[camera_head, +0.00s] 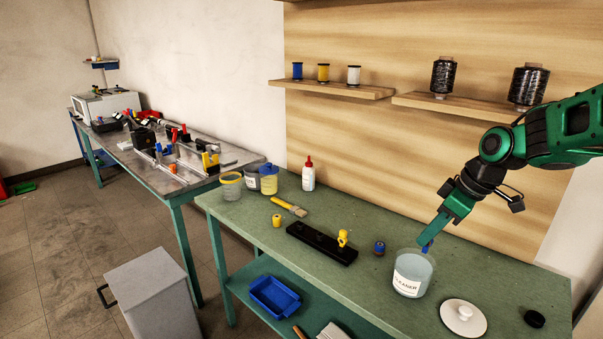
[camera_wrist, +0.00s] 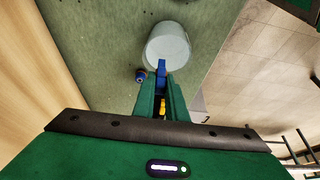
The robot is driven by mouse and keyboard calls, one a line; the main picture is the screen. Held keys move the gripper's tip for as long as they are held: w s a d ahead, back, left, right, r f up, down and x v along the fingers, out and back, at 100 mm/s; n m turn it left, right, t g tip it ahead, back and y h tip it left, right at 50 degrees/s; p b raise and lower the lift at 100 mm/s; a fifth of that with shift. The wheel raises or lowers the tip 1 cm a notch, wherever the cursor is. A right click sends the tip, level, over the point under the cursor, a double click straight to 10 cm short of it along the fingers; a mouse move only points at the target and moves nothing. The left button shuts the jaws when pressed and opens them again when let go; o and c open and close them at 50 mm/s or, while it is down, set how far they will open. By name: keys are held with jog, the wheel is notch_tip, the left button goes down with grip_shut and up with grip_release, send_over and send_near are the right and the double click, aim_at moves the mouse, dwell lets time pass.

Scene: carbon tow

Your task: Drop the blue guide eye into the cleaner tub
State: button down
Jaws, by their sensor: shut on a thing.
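The blue guide eye (camera_head: 426,247) is held in my gripper (camera_head: 430,240), which is shut on it. It also shows between the fingertips in the wrist view (camera_wrist: 161,68). The cleaner tub (camera_head: 411,281) is a translucent pot with a white label, standing on the green bench with its top open. In the head view the guide eye is at the tub's upper right rim, seemingly above it. In the wrist view the tub (camera_wrist: 168,40) lies just beyond the fingertips and the guide eye overlaps its near edge. The exact height above the rim is unclear.
A white lid (camera_head: 462,317) and a black cap (camera_head: 535,319) lie right of the tub. A small blue-and-brown spool (camera_head: 379,248) stands left of it, near a black rack (camera_head: 321,243) with a yellow eye. Shelves with spools are behind.

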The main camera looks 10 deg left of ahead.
aim_at(430, 247)
jog(key=shift+d+f, duration=0.1)
jog(key=shift+f, duration=2.85)
jog(key=c, duration=1.7)
grip_release()
jog(key=shift+r, duration=0.1)
jog(key=v, duration=1)
jog(key=shift+s+r, duration=0.1)
jog(key=shift+r, duration=0.15)
